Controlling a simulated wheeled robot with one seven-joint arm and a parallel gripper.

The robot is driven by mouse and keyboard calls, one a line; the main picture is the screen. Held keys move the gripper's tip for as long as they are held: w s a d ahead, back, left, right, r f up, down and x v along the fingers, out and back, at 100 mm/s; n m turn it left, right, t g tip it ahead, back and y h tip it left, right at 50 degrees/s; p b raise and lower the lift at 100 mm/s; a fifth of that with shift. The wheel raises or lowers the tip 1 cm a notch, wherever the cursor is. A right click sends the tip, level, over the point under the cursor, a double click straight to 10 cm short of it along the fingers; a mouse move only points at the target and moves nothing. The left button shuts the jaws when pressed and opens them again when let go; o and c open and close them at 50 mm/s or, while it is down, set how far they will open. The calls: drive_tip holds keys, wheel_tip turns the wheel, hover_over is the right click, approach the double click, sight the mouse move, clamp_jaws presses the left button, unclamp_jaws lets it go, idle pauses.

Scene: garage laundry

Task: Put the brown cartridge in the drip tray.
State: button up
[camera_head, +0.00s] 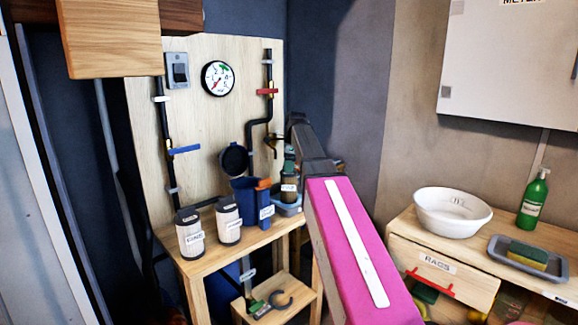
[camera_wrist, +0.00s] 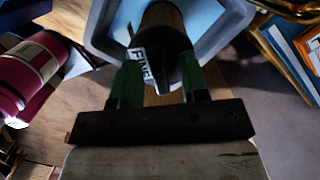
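The brown cartridge (camera_head: 288,187) is upright at the grey-blue drip tray (camera_head: 290,211) on the wooden bench. In the wrist view the dark brown cartridge (camera_wrist: 163,22), with a white label, lies within the outline of the tray (camera_wrist: 238,22). Whether its base touches the tray floor cannot be told. My gripper (camera_wrist: 160,62) has its green fingers on both sides of the cartridge's near end and looks shut on it. In the head view my gripper (camera_head: 289,163) is above the cartridge, partly hidden by my arm.
A blue housing (camera_head: 243,192) with an orange part stands just left of the tray. Two pale labelled cartridges (camera_head: 190,236) (camera_head: 229,222) stand further left. Pipes and a gauge (camera_head: 217,78) are on the board behind. A wrench (camera_head: 270,304) lies on the lower shelf.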

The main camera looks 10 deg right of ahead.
wheel_tip(320, 180, up, 12)
drive_tip(key=d, duration=0.1)
drive_tip(key=shift+s+d, duration=0.2)
drive_tip(key=shift+d, duration=0.15)
idle(0.4)
